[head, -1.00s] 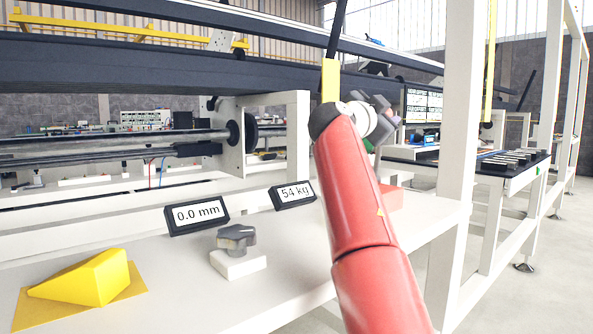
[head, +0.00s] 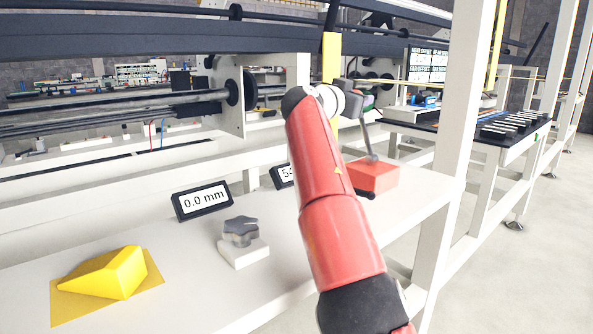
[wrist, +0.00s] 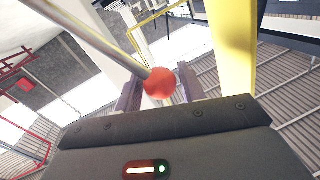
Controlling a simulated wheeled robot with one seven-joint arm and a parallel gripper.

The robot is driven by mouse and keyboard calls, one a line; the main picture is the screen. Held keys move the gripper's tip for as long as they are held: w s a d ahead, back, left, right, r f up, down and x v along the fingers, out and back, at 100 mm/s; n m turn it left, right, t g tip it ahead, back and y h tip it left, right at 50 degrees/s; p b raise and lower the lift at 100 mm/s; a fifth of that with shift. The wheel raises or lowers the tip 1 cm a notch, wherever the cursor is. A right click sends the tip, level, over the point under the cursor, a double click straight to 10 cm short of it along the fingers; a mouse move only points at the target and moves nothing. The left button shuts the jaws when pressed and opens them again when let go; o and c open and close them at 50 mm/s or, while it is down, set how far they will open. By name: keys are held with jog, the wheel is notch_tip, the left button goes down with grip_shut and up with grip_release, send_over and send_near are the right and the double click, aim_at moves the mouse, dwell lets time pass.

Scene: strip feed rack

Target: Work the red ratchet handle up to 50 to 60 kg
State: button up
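The red ratchet block (head: 374,176) sits on the white bench, right of my arm, with a thin grey handle rod (head: 369,140) rising from it. My gripper (head: 352,93) is at the rod's upper end. In the wrist view, the rod's red ball knob (wrist: 160,83) lies between the two fingers of my gripper (wrist: 161,84), which look closed on it with little or no gap. The load display (head: 284,175) is partly hidden by my arm; only a leading 5 reads clearly.
A grey star knob (head: 241,230) on a white block and a yellow wedge (head: 105,273) stand on the bench. A white frame post (head: 460,130) rises close to the right of the red block.

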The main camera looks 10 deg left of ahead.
jog(key=a+b+v, duration=0.1)
jog(key=b+v, duration=0.1)
jog(key=v, duration=0.4)
jog(key=shift+w+b, duration=0.25)
jog(key=shift+b, duration=0.1)
jog(key=shift+o, duration=0.3)
jog(key=shift+o, duration=1.1)
jog(key=shift+b+v, duration=1.5)
jog(key=shift+v, duration=1.45)
